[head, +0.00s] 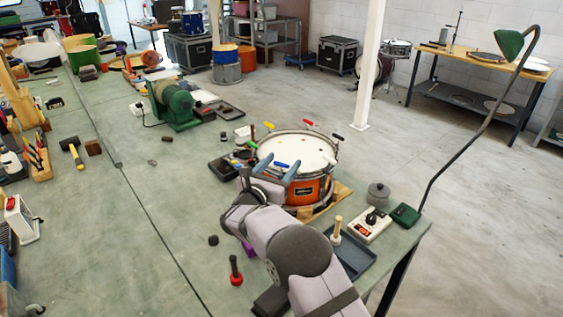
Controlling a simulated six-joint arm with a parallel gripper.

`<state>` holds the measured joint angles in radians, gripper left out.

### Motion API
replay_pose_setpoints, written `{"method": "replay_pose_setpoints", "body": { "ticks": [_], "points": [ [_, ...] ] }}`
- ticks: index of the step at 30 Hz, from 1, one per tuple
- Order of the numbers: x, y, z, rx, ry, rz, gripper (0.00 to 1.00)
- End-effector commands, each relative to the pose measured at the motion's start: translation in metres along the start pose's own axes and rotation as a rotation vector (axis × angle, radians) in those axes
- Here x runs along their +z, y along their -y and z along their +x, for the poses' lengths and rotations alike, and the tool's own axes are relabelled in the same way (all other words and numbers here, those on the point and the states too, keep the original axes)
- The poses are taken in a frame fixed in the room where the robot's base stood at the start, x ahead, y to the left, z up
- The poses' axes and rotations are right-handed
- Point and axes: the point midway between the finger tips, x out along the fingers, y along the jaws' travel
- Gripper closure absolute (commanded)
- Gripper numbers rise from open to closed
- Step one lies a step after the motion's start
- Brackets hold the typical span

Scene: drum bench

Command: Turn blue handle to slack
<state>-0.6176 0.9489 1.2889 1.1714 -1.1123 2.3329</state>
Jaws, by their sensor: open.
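The drum (312,190) has a white head and an orange shell and sits on a wooden base (342,192) near the bench's right edge. Coloured handles stand around its rim: a yellow one (268,125), a red one (309,122) and a green one (251,143). Whether a finger touches the drum is unclear.
A control box (368,226), a grey lidded pot (378,193) and a blue-grey tray (355,257) lie right of my arm. A red-based peg (235,270) stands left of it. A green lamp (510,45) arches at right. The bench's middle left is mostly clear.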

Motion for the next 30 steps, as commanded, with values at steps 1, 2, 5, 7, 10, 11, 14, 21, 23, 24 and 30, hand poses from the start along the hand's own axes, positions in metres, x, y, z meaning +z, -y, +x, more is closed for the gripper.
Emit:
{"method": "replay_pose_setpoints", "body": {
  "ticks": [1,2,5,7,10,11,14,21,23,24,30],
  "points": [
    [0.0000,0.0000,0.0006,0.000,0.000,0.000,0.41],
    [-0.0001,0.0000,0.0007,0.000,0.000,0.000,0.41],
    [-0.0003,-0.0001,0.0005,0.000,0.000,-0.001,0.41],
    [-0.0003,0.0000,0.0005,0.000,0.000,-0.001,0.41],
    [-0.0002,0.0000,0.0004,0.000,0.000,-0.001,0.65],
    [-0.0003,0.0000,0.0004,0.000,0.000,-0.001,0.72],
    [-0.0002,0.0000,0.0004,0.000,0.000,0.000,0.82],
    [-0.0012,-0.0002,0.0007,0.006,0.000,0.000,0.82],
    [-0.0017,-0.0003,0.0009,0.013,0.001,0.001,0.82],
    [-0.0020,-0.0005,0.0011,0.018,0.001,0.001,0.82],
    [-0.0036,-0.0010,0.0023,0.063,0.003,0.005,0.82]
  ]
}}
